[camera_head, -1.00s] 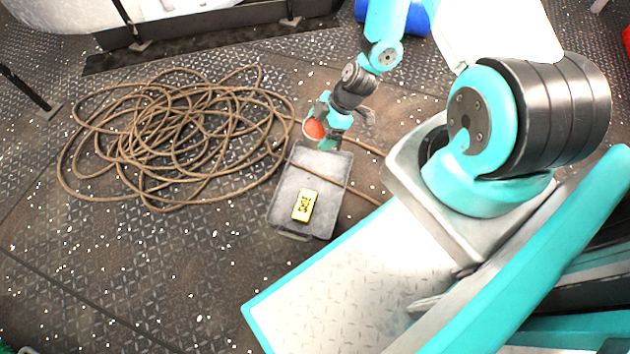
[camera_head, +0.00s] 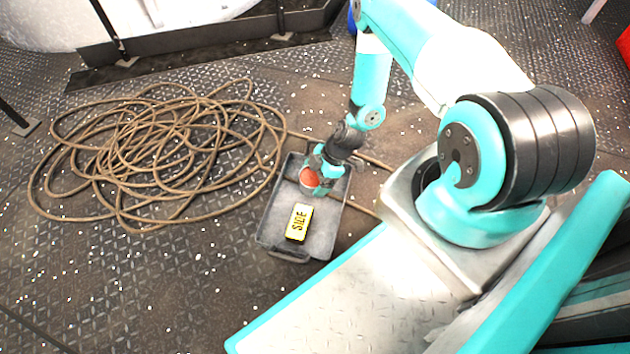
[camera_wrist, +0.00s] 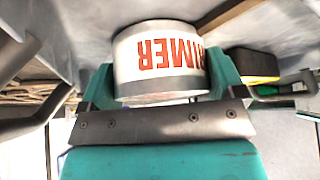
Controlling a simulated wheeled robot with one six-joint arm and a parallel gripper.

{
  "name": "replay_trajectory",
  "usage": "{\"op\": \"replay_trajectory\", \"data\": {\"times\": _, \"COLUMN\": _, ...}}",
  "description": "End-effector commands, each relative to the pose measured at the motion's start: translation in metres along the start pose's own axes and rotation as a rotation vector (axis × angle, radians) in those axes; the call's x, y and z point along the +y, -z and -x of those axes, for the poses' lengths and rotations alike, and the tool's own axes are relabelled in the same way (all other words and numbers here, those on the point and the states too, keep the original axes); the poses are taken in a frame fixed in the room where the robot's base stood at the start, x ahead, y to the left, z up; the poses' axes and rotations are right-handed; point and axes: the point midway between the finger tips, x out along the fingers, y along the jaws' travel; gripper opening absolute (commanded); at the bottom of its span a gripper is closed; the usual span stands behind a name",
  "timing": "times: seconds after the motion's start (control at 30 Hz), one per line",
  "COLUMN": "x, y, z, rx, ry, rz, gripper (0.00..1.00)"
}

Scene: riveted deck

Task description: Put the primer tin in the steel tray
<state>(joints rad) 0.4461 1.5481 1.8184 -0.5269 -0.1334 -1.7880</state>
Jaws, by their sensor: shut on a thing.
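The primer tin is a small can with a red top (camera_head: 309,177) in the head view. In the wrist view the primer tin (camera_wrist: 160,62) shows a white band with red letters, upside down in the picture. My gripper (camera_head: 322,172) is shut on the tin and holds it over the far half of the steel tray (camera_head: 272,224). In the wrist view a teal finger stands on each side of the tin. I cannot tell whether the tin touches the tray floor.
A yellow block marked SIDE (camera_head: 299,222) lies in the near half of the tray. A coiled brown rope (camera_head: 150,150) covers the deck to the left, and a strand runs by the tray. A dark barrier (camera_head: 200,40) stands at the back.

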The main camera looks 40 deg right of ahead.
Motion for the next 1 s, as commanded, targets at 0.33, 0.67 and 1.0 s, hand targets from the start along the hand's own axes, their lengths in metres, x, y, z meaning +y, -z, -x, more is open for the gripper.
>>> {"op": "replay_trajectory", "data": {"times": 0.33, "x": 0.0, "y": -0.001, "z": -0.002, "rx": 0.0, "ry": -0.001, "rz": 0.0, "gripper": 0.91}}
{"op": "replay_trajectory", "data": {"times": 0.67, "x": 0.001, "y": 0.002, "z": 0.003, "rx": 0.0, "ry": -0.001, "rz": 0.0, "gripper": 1.0}}
{"op": "replay_trajectory", "data": {"times": 1.0, "x": 0.001, "y": 0.004, "z": 0.073, "rx": 0.0, "ry": -0.003, "rz": -0.002, "gripper": 1.0}}
